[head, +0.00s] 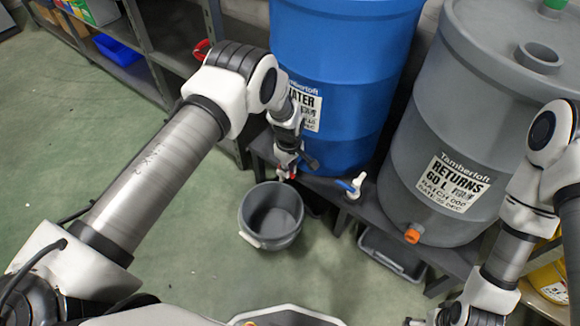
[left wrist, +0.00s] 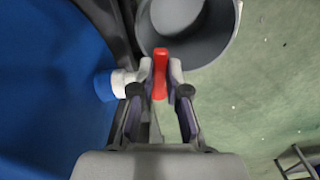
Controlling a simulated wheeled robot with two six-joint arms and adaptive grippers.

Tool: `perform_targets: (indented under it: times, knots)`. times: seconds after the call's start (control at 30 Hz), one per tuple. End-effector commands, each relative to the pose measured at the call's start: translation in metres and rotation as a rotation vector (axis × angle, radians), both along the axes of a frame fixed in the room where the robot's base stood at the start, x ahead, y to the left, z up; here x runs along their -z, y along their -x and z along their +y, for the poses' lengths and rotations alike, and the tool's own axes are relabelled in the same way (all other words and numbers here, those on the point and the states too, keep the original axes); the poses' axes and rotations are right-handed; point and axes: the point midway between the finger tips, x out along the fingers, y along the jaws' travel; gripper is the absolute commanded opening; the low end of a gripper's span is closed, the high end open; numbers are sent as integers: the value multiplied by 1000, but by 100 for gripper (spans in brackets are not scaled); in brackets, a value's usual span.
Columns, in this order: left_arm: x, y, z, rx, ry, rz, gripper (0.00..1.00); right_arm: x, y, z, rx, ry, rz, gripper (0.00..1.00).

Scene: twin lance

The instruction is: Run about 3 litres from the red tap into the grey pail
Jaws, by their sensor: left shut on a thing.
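The red tap handle (left wrist: 160,75) sits between the two fingers of my left gripper (left wrist: 161,72), which is shut on it. The handle joins a white tap body on the blue water barrel (head: 335,75). In the head view my left gripper (head: 291,168) is at the barrel's lower front and mostly hides the tap. The grey pail (head: 271,213) stands upright on the floor just below and in front of the tap; it also shows in the left wrist view (left wrist: 217,42). No water stream is visible. My right gripper (head: 440,319) is cut off at the bottom edge.
A blue-handled tap (head: 352,185) is right of the red one. A grey returns barrel (head: 430,160) with an orange outlet (head: 412,234) stands on the dark bench. A black tray (head: 392,257) lies below. Shelving (head: 165,45) is at back left; the left floor is clear.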

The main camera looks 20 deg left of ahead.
Motion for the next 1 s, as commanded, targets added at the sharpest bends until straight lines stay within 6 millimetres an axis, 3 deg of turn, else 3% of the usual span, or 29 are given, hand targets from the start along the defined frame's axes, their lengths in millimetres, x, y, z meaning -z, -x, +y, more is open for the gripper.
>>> perform_targets:
  times: [0.5, 1.0]
  knots:
    - [-1, 10, 9, 388, 1, -1, 0, -11, 0, 0, 0, 0, 0, 90]
    - [0, 13, 13, 520, 0, 0, 0, -13, 0, 0, 0, 0, 0, 90]
